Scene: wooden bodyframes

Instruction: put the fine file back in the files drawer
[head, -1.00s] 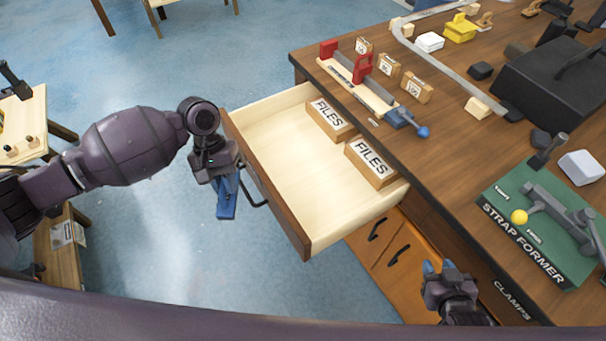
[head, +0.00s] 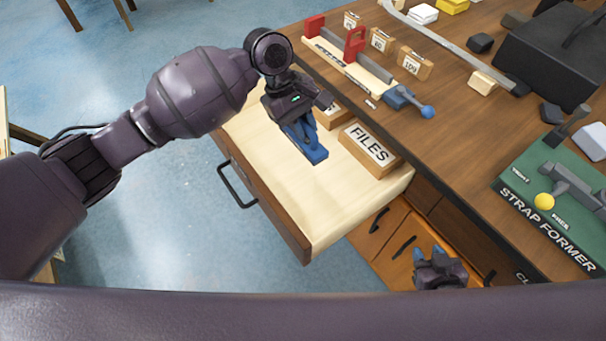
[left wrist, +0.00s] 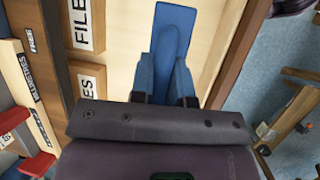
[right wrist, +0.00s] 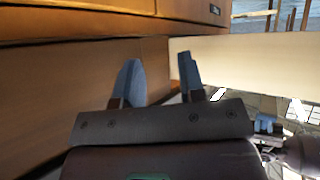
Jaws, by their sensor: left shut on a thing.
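My left gripper (head: 300,128) is shut on a flat blue piece (head: 315,154), which I take to be the fine file. In the left wrist view the blue piece (left wrist: 175,18) sticks out beyond the fingertips (left wrist: 165,75). The files drawer (head: 335,205) is pulled open, and the gripper holds the piece over its inside. Whether the piece touches the drawer floor I cannot tell. A block labelled FILES (head: 369,150) sits in the drawer by the bench; a second block (head: 333,112) is partly hidden behind my left gripper. My right gripper (head: 428,256) is open and empty below the bench edge.
The bench top holds a red-ended fixture (head: 345,60), small numbered wooden blocks (head: 412,65), a black box (head: 550,65) and a green STRAP FORMER board (head: 545,215). Orange cabinet doors (head: 378,235) are beside the drawer. The drawer's front half is bare.

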